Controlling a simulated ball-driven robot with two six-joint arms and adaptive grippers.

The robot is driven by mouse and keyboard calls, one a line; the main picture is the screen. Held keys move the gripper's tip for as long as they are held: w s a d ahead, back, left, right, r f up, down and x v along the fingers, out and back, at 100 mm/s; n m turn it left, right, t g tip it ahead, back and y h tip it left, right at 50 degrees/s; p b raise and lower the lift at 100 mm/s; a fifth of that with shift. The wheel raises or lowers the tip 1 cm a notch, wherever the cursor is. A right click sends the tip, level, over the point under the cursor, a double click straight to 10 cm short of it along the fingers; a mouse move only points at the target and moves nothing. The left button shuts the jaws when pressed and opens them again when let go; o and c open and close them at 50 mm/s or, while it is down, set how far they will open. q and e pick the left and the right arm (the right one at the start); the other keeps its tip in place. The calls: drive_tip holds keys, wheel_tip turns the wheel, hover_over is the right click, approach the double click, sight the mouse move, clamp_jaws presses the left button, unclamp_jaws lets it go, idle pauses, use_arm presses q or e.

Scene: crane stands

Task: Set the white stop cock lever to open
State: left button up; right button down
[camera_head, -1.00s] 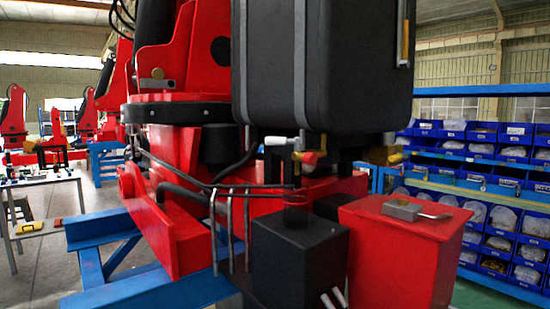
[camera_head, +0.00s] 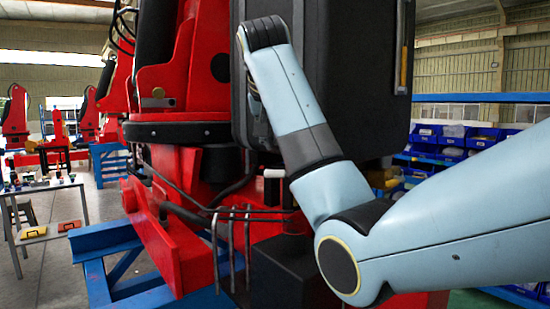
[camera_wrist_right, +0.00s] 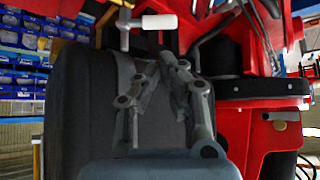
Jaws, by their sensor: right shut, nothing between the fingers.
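The white stop cock lever (camera_head: 275,173) shows in the head view below the black tank (camera_head: 330,60), just left of my right forearm. In the right wrist view the white lever (camera_wrist_right: 158,21) lies horizontally near the top, on a pale metal stem. My right gripper (camera_wrist_right: 162,62) is shut and empty in the wrist view, with its fingertips apart from the lever and below it in the picture. In the head view my right arm hides most of the gripper and the valve area around the lever. My left gripper is not in view.
The black tank stands close to my right wrist. Red machine parts, dark hoses and bent metal rods (camera_head: 232,240) crowd the area below. A black box (camera_head: 285,270) stands in front. Shelves of blue bins (camera_head: 440,140) are at the right, a table (camera_head: 45,188) far left.

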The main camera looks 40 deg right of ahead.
sight(282, 174)
drive_tip(key=p+x, duration=0.3)
drive_tip(key=x, duration=0.6)
drive_tip(key=shift+w+d+f, duration=0.15)
drive_tip(key=shift+w+d, duration=0.05)
drive_tip(key=shift+w, duration=0.05)
